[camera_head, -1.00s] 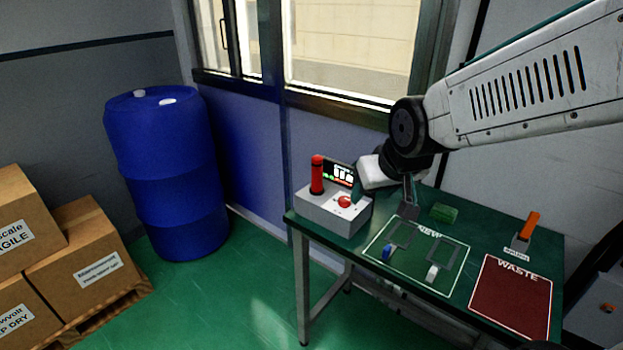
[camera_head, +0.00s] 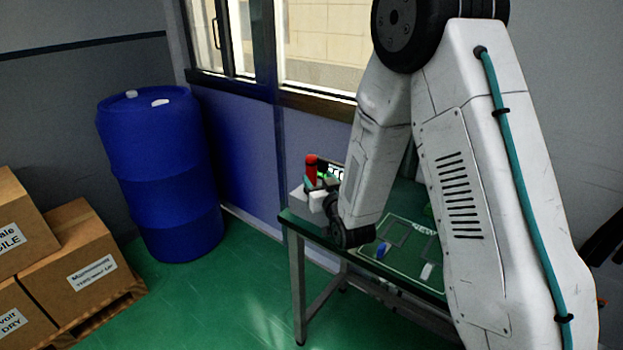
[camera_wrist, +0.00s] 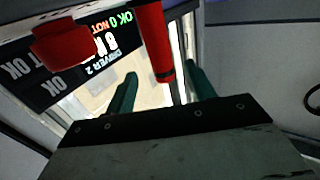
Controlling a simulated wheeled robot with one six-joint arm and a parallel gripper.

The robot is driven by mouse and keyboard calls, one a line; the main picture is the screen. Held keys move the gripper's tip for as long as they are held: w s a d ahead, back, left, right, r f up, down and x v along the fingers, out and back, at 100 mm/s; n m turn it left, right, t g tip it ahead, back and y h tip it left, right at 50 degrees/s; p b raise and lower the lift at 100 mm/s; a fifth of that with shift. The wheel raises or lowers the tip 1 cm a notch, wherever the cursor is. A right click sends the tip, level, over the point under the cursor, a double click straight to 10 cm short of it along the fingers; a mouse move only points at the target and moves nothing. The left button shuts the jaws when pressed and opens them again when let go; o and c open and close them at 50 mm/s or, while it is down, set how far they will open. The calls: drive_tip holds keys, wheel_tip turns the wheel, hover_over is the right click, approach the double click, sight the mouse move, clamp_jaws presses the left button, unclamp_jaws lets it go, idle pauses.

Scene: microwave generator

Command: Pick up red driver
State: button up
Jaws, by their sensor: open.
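The red driver (camera_head: 311,167) is an upright red cylinder on the grey box device at the table's left end in the head view. In the wrist view the red driver (camera_wrist: 151,35) comes down from the top edge, and its free end appears between my two teal fingers. My gripper (camera_wrist: 162,70) is open, with a finger on either side of the driver in the picture and gaps beside it. In the head view my gripper (camera_head: 317,184) is close to the driver, partly hidden behind my wrist. Contact cannot be told.
A red button (camera_wrist: 62,45) and a display reading "DRIVER 2" (camera_wrist: 88,68) are beside the driver. The green table (camera_head: 430,287) has a marked mat with a blue piece (camera_head: 381,250) and a white piece (camera_head: 427,271). A blue barrel (camera_head: 160,175) stands left. My arm hides the table's right side.

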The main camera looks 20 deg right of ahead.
sight(313, 172)
drive_tip(key=w, duration=0.6)
drive_tip(key=shift+w+a+f, duration=0.15)
drive_tip(key=shift+w+f, duration=0.15)
drive_tip(key=c, duration=1.1)
drive_tip(key=shift+r, duration=0.1)
